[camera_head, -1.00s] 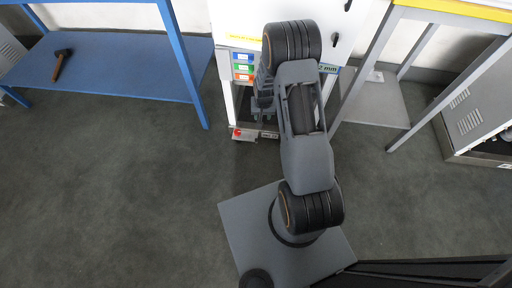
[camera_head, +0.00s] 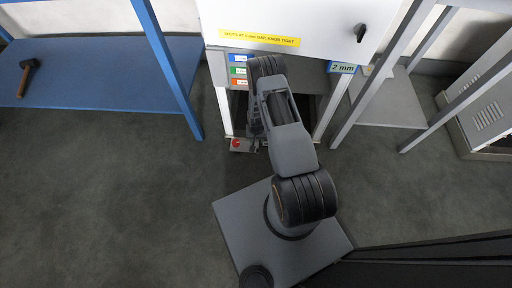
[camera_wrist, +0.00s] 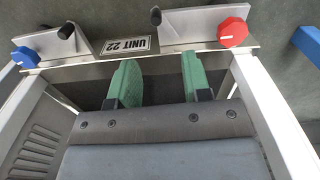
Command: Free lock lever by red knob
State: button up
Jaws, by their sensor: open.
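The red knob (camera_wrist: 232,32) is an eight-sided knob on the right pale bracket in the wrist view. It also shows small at the low front of the white cabinet in the head view (camera_head: 236,143). A black peg (camera_wrist: 156,17), possibly the lock lever, stands at the other end of that bracket. My gripper (camera_wrist: 157,78) has two green fingers, spread apart with nothing between them. They are left of the red knob in the wrist view, near the frame's front bar, apart from both knobs. In the head view my arm mostly hides the gripper.
A blue knob (camera_wrist: 25,57) and another black peg (camera_wrist: 66,30) sit on the left bracket. The blue bench (camera_head: 100,85) holds a hammer (camera_head: 26,76). The floor (camera_head: 110,200) to the left is clear.

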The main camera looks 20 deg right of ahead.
aim_at(258, 150)
jog(key=f+b, duration=0.1)
jog(key=f, duration=0.3)
jog(key=f+b, duration=0.2)
jog(key=f, duration=0.2)
jog(key=f+b, duration=0.1)
jog(key=f, duration=0.3)
jog(key=shift+s+d+b, duration=0.1)
jog(key=shift+d+b, duration=0.2)
jog(key=shift+b, duration=0.1)
grip_shut()
